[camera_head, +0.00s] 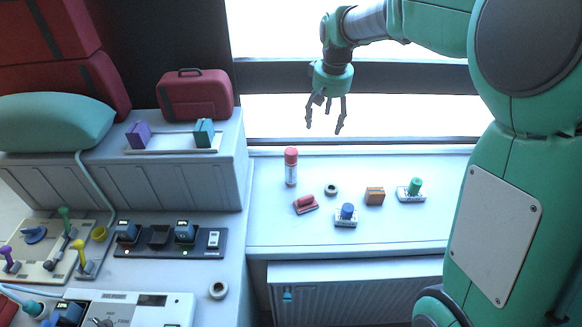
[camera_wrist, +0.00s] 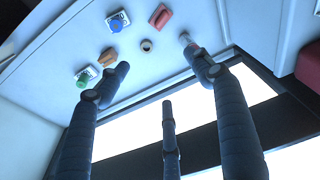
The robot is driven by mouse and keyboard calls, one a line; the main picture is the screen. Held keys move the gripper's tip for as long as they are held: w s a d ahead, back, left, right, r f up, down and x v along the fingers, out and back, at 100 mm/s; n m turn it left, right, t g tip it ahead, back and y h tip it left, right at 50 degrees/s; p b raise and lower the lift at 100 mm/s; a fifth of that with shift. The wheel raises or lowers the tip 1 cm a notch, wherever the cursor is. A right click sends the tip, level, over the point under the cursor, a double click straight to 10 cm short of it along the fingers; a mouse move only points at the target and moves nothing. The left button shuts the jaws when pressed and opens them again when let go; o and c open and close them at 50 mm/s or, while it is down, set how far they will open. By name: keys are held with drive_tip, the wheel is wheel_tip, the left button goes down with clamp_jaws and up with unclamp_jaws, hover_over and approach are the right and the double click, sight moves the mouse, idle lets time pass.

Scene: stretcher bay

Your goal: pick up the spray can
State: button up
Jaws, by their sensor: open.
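The spray can (camera_head: 291,168), white with a red cap, stands upright at the back left of the white counter (camera_head: 270,228). In the wrist view the can (camera_wrist: 186,39) shows small, partly hidden behind one finger. My gripper (camera_head: 326,130) is open and empty, its fingers pointing down. It hangs in front of the window, above the counter's back edge, to the right of the can and higher than it. In the wrist view the fingers of my gripper (camera_wrist: 165,85) are spread apart with nothing between them.
A raised cabinet (camera_head: 200,185) with a red case (camera_head: 194,95) stands left. The counter's front strip is clear.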

drive_tip(key=w+a+f+n+g+p, duration=0.1)
drive_tip(key=w+a+f+p, duration=0.3)
drive_tip(key=w+f, duration=0.6)
drive_tip(key=g+p, duration=0.1)
hover_over(290, 152)
drive_tip(key=shift+n, duration=0.4)
drive_tip(key=f, duration=1.2)
drive_tip(key=shift+d, duration=0.25)
drive_tip(key=shift+w+a+f, duration=0.15)
drive_tip(key=shift+a+f, duration=0.05)
drive_tip(key=shift+f, duration=0.4)
drive_tip(key=shift+f+p, duration=0.5)
drive_tip(key=shift+f, duration=3.8)
drive_tip(key=shift+f, duration=0.1)
